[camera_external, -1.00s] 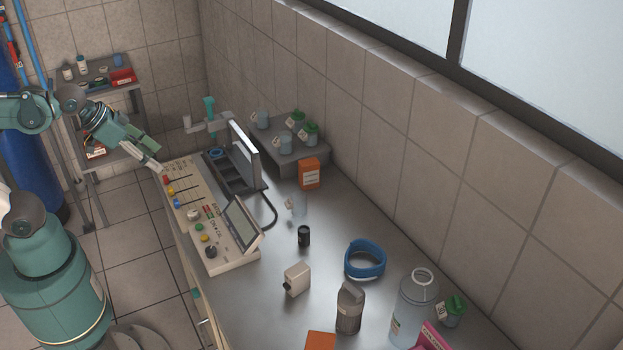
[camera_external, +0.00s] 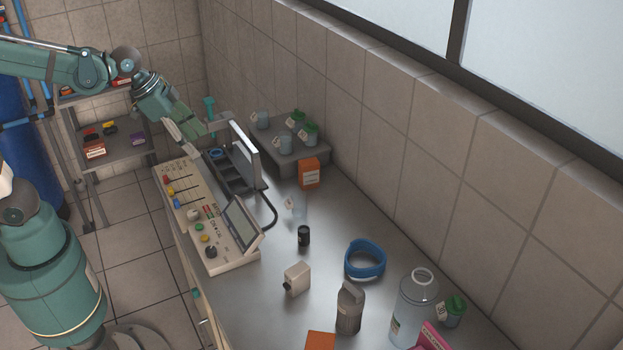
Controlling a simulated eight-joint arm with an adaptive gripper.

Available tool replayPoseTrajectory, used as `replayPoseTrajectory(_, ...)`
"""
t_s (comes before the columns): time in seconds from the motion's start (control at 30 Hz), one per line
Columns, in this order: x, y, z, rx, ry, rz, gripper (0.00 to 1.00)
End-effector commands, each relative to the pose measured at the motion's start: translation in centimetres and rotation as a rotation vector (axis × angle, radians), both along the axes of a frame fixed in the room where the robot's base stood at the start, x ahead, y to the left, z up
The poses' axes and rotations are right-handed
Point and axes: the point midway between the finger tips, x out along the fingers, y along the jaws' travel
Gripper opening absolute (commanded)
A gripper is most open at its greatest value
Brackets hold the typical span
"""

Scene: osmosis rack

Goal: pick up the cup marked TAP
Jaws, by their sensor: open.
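Several small tagged cups are in view, but no tag can be read, so I cannot tell which is marked TAP. On the grey raised shelf (camera_external: 312,157) at the back stand an open cup (camera_external: 262,120), another open cup (camera_external: 284,144) and two green-lidded cups, one in front (camera_external: 309,137) and one behind (camera_external: 298,118). A clear tagged cup (camera_external: 299,208) stands on the bench, and a green-lidded cup (camera_external: 454,312) stands at the front right. My gripper (camera_external: 199,139) is open and apart from all the cups, above the far left end of the bench.
A control panel (camera_external: 209,222) lines the bench's left edge. Behind it stand a dark rack with an upright plate (camera_external: 244,153) and a teal-topped fixture (camera_external: 209,107). An orange box (camera_external: 309,174), black canister (camera_external: 303,236), blue ring (camera_external: 365,260) and bottles (camera_external: 414,306) occupy the bench.

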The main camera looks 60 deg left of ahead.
Motion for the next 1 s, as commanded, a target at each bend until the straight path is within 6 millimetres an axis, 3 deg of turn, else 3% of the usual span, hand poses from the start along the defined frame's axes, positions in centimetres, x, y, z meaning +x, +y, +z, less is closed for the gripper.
replayPoseTrajectory(0.53,7.8,-3.7,0.0,0.025,0.052,-0.235,0.53)
replayPoseTrajectory(1.0,13.9,-7.0,-2.1,0.035,0.084,-0.445,0.53)
